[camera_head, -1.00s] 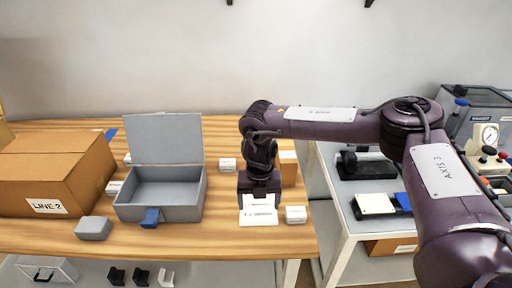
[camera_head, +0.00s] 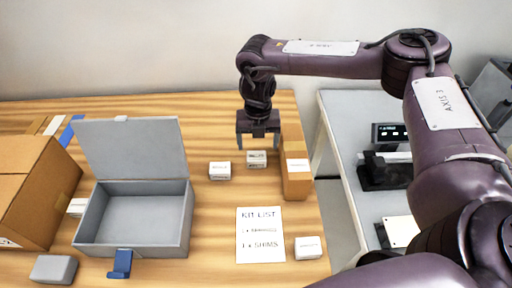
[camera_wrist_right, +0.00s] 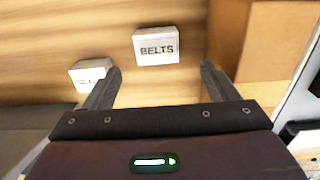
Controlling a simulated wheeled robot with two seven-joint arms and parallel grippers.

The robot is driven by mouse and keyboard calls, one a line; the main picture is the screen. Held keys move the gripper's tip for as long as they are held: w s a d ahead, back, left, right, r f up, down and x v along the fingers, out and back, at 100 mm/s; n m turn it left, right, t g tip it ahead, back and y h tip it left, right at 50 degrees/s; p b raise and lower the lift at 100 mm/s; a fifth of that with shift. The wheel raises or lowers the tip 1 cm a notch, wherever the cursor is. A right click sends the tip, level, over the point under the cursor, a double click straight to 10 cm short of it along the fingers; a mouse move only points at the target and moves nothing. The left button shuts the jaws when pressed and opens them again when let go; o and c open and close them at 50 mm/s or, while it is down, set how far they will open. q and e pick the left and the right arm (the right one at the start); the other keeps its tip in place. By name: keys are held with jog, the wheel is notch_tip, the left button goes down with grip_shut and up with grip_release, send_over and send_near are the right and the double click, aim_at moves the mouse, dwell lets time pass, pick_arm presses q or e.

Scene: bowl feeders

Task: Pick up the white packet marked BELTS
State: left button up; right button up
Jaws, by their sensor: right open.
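The white packet marked BELTS (camera_wrist_right: 156,47) lies on the wooden table. In the right wrist view it sits ahead of and between the two fingers of my right gripper (camera_wrist_right: 160,80), not touching them. In the head view the same packet (camera_head: 257,160) appears to be the one just below my right gripper (camera_head: 258,136). The right gripper is open and empty, pointing down above the table. My left gripper is not in view.
A second white packet (camera_head: 220,171) lies close left of it, and a tall cardboard box (camera_head: 295,175) stands close right. An open grey box (camera_head: 135,248), a kit list sheet (camera_head: 260,250) and another white packet (camera_head: 308,248) are nearer. A large carton (camera_head: 30,190) is at left.

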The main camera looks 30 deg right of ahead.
aim_at(256, 156)
jog(key=shift+f, duration=0.25)
jog(key=shift+s+f, duration=0.1)
jog(key=shift+f, duration=0.65)
jog(key=shift+a+f+p, duration=0.1)
jog(key=shift+f+p, duration=0.25)
jog(key=shift+p, duration=0.05)
jog(key=f, duration=0.2)
jog(key=w+f+p, duration=0.1)
jog(key=f, duration=0.1)
jog(key=shift+f, duration=0.4)
jog(key=shift+s, duration=0.1)
jog(key=c, duration=1.2)
